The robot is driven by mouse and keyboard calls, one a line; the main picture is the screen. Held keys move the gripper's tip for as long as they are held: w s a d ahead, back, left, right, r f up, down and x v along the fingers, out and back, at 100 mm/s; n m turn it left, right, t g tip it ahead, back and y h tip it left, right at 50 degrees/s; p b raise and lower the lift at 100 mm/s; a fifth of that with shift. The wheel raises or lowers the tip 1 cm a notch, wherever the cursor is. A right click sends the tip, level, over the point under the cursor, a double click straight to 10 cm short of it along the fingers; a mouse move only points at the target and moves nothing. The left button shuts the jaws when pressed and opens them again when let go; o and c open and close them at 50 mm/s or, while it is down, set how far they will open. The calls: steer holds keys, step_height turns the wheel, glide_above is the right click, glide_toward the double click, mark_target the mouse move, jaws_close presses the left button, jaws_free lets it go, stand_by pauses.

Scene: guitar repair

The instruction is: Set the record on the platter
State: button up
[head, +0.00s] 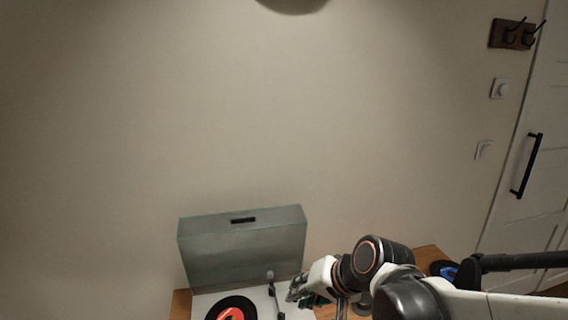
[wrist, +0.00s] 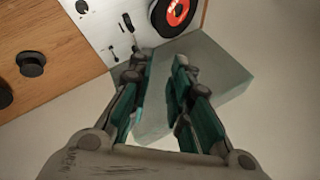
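A black record with a red-orange label (head: 232,309) lies flat on the white record player (head: 262,297), where the platter would be; no bare platter shows. The record also shows at the top of the wrist view (wrist: 174,14), partly cut off. My gripper (head: 297,290) is beside the right side of the player, near the tonearm (head: 272,284). In the wrist view my gripper (wrist: 159,62) has its two fingers apart, with nothing held between them. The record is beyond the fingertips, apart from them.
The player's grey-green lid (head: 242,250) stands open behind it, against the wall. A dark object with blue (head: 445,269) lies at the wooden table's right. Black round knob-like objects (wrist: 31,64) stand on the wood in the wrist view. A white door (head: 535,175) is far right.

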steer(key=s+d+r+n+h, duration=0.1)
steer(key=s+d+r+h, duration=0.1)
steer(key=s+d, duration=0.4)
steer(key=s+d+r+n+t+h, duration=0.1)
steer(key=s+d+r+h, duration=0.1)
steer(key=s+d, duration=0.4)
steer(key=d+h, duration=0.1)
steer(key=d, duration=0.3)
steer(key=shift+d+r+n+h, duration=0.2)
steer(key=shift+d+n+h, duration=0.1)
steer(key=shift+h, duration=0.1)
steer(key=shift+c, duration=0.3)
